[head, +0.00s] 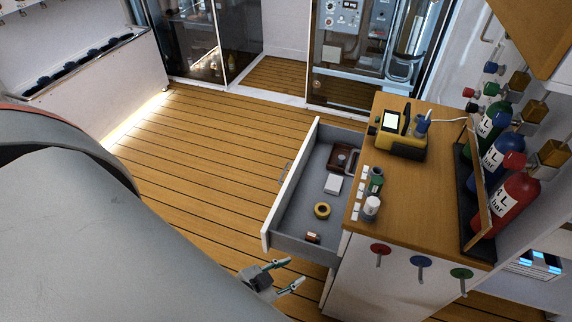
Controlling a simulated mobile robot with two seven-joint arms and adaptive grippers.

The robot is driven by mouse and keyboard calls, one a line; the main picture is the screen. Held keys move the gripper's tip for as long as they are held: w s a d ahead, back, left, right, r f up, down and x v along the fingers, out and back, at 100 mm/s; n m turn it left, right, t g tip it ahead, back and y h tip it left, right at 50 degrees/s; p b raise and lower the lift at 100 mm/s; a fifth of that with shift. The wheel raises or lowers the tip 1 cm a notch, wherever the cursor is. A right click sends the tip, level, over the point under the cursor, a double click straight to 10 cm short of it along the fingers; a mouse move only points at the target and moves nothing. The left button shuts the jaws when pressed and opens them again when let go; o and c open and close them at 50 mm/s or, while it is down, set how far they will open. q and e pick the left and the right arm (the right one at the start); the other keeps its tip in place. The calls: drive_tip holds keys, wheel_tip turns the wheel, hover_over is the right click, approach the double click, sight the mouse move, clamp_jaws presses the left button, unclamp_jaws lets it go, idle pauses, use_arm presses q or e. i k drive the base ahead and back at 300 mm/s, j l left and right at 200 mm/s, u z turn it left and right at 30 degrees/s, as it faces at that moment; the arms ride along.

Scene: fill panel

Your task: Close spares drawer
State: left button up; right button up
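The spares drawer (299,207) is pulled well out of the wooden-topped cabinet (405,203), with its white front facing left and a handle (285,172) on it. Inside lie a roll of yellow tape (322,210), a white box (333,185), a dark red-brown item (341,159) and a small copper-coloured item (313,237). My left gripper (296,272) is open and empty, with its two fingers apart. In the picture it is just below the drawer's near corner and looks apart from it. My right gripper is out of view.
A yellow device (400,139) and small bottles (372,205) stand on the cabinet top. Green, blue and red gas cylinders (504,205) stand at the right behind a rail. The plank floor (205,170) left of the drawer is clear. My grey arm covers the lower left.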

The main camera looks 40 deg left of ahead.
sight(285, 228)
drive_tip(key=j, duration=0.75)
drive_tip(key=k+j, duration=0.15)
drive_tip(key=j, duration=1.35)
drive_tip(key=k, duration=0.05)
